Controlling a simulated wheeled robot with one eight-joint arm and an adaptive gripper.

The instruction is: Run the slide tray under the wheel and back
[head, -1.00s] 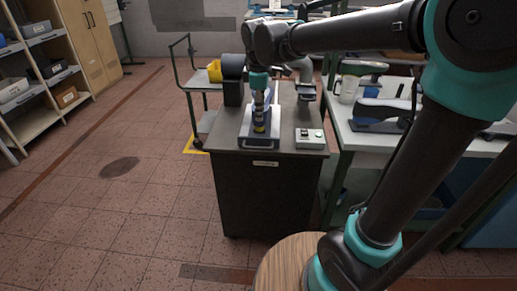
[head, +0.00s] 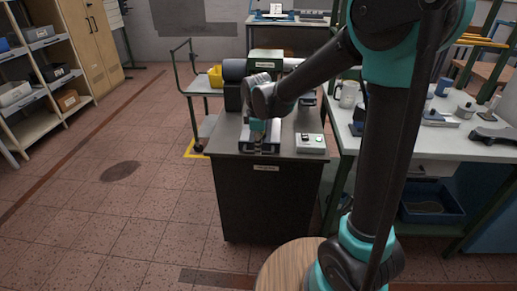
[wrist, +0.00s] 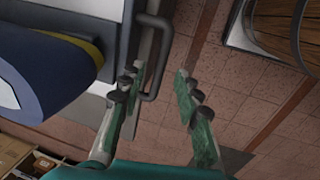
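The slide tray (head: 245,148) is on top of the dark cabinet in the head view, mostly hidden by my arm. In the wrist view, the pale tray (wrist: 102,10) has a dark U-shaped handle (wrist: 166,40) on its edge. A dark blue shoe last with a yellow band (wrist: 40,75) is at the left of that view. My gripper (wrist: 158,82) is open and empty, its fingertips close to the handle, which shows in the gap between them; I cannot tell whether they touch. In the head view my gripper (head: 264,140) is low at the tray's front. I cannot make out the wheel.
A green machine housing (head: 265,61) is behind my arm. A switch box (head: 311,143) stands right of the tray on the cabinet (head: 264,205). A workbench (head: 430,140) with tools is at the right.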

